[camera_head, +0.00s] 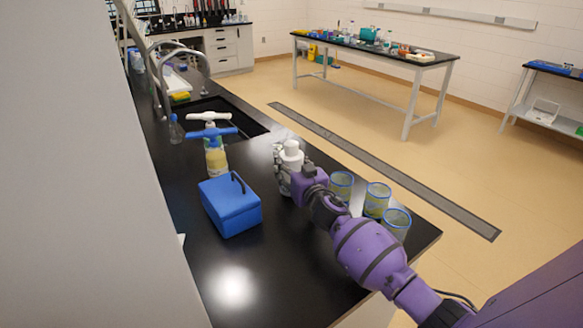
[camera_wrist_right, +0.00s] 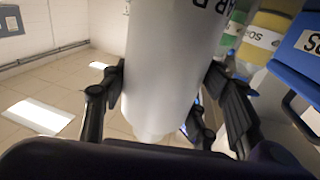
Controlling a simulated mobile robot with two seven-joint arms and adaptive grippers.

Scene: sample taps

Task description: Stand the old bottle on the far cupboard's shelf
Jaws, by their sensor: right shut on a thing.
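A white bottle (camera_head: 290,152) with a white cap is in my right gripper (camera_head: 288,176) over the black bench, upright or nearly so. In the right wrist view the bottle (camera_wrist_right: 172,65) fills the middle, with dark letters partly showing on it. The dark fingers of the right gripper (camera_wrist_right: 160,105) stand on both sides of it, shut on it. I cannot tell whether its base touches the bench. I cannot pick out the far cupboard's shelf for certain. My left gripper is not in view.
The black bench (camera_head: 270,275) holds a blue box (camera_head: 230,207), pump bottles (camera_head: 215,158) and a small bottle (camera_head: 176,130) left of my gripper. Several glass beakers (camera_head: 376,200) stand right of it. A sink (camera_head: 240,122) lies behind. Drawers (camera_head: 225,50) and a table (camera_head: 435,65) stand farther off.

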